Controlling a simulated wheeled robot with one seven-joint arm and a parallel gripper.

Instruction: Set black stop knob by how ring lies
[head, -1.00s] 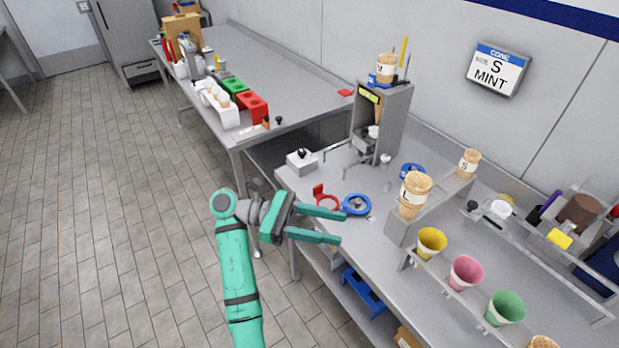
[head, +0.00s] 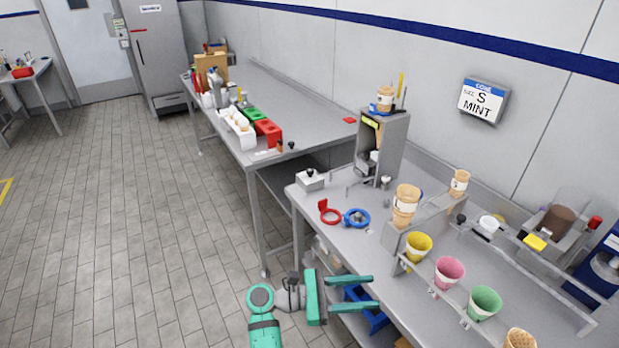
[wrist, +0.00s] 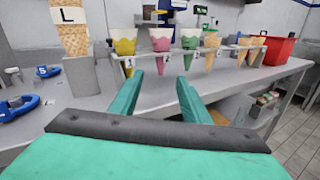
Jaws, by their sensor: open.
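A red ring (head: 329,212) with an upright red tab lies on the near left part of the workbench. A small white box with a black knob on top (head: 310,178) stands at the bench's left end. A grey machine (head: 385,145) stands behind the rings. My gripper (head: 376,292) is open and empty, in front of the bench's front edge, apart from all of these. I cannot tell which way the knob is set.
A blue crate (head: 368,312) sits on the lower shelf. Floor on the left is clear.

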